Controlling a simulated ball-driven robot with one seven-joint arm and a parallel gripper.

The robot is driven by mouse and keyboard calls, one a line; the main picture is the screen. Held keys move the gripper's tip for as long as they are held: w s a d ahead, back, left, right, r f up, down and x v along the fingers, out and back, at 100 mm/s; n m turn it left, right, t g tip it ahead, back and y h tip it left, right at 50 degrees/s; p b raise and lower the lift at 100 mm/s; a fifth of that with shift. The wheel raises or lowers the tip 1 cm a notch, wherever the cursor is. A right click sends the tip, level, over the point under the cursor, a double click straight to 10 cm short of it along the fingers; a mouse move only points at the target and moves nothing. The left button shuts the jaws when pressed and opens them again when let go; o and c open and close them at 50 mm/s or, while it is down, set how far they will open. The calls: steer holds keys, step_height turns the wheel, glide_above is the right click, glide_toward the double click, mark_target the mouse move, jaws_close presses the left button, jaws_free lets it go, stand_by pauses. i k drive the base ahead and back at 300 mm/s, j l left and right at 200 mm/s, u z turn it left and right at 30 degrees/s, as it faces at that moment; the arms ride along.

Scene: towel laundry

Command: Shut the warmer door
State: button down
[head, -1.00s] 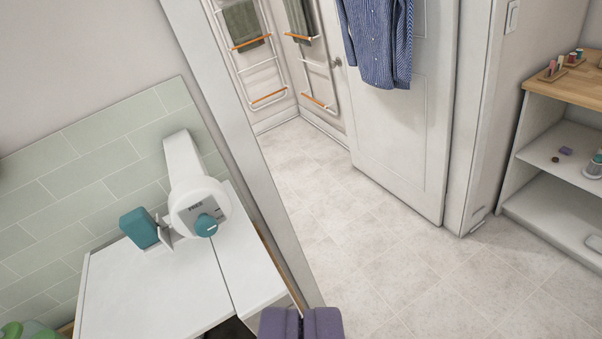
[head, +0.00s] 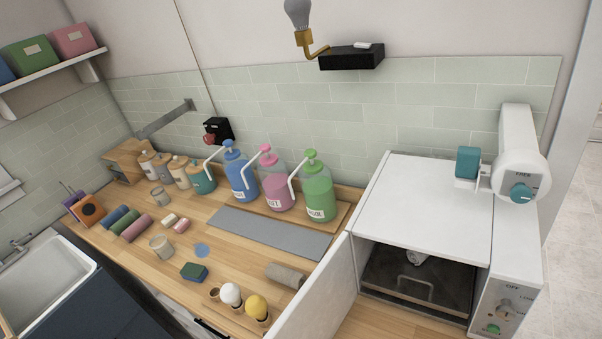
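The warmer (head: 430,200) is a white box at the right end of the wooden counter. Its door (head: 318,295) stands open, swung out to the left and toward me, its lower part cut off by the picture's edge. The dark inside (head: 415,280) shows, with a wire handle or rack and a small white thing at the back. The control panel (head: 503,305) with its knobs is on the warmer's right front. My gripper is not in view.
A rolled grey towel (head: 286,275) and egg-like items in a holder (head: 242,299) lie close left of the door. Pump bottles (head: 277,190) stand behind a grey mat (head: 270,232). A white arm-like device (head: 518,160) rises at the warmer's back right. A sink (head: 45,275) is far left.

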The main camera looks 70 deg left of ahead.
mark_target(317, 310)
steer(key=k+j, duration=1.8)
steer(key=j, duration=0.15)
steer(key=i+j+z, duration=0.15)
steer(key=i, duration=0.3)
steer(key=j, duration=0.1)
